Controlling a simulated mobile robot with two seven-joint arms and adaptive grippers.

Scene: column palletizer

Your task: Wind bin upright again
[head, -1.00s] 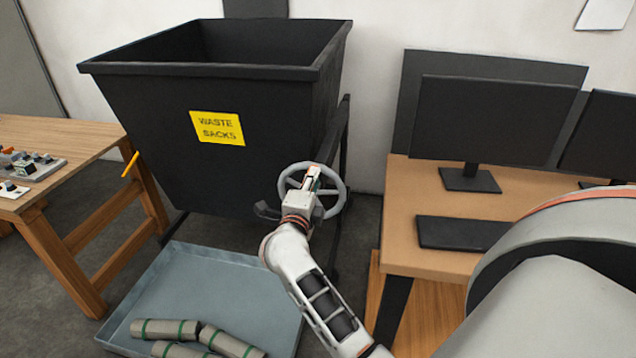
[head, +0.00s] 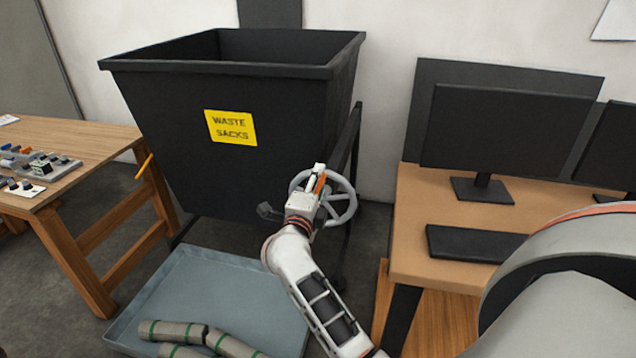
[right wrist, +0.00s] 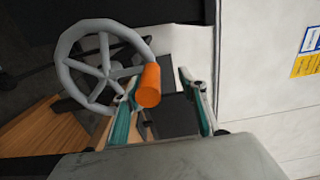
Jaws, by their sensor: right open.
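The black bin (head: 190,150) with a yellow "WASTE SACKS" label (head: 231,127) hangs in a dark frame. Its rim looks close to level in the head view, and I cannot tell any small tilt. A grey spoked handwheel (head: 343,203) is on its right side; it also shows in the right wrist view (right wrist: 65,75). The wheel's orange knob (right wrist: 149,85) points toward my right wrist camera. My right gripper (head: 316,178) is at the wheel, open, with the knob between its fingers (right wrist: 158,80), nearer the left one. My left gripper is not in view.
A grey tray (head: 215,285) with several green-banded rolled sacks (head: 175,330) lies on the floor below the bin. A wooden bench (head: 90,145) stands left. A desk (head: 415,230) with monitors and a keyboard (head: 475,243) stands close to the right of my arm.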

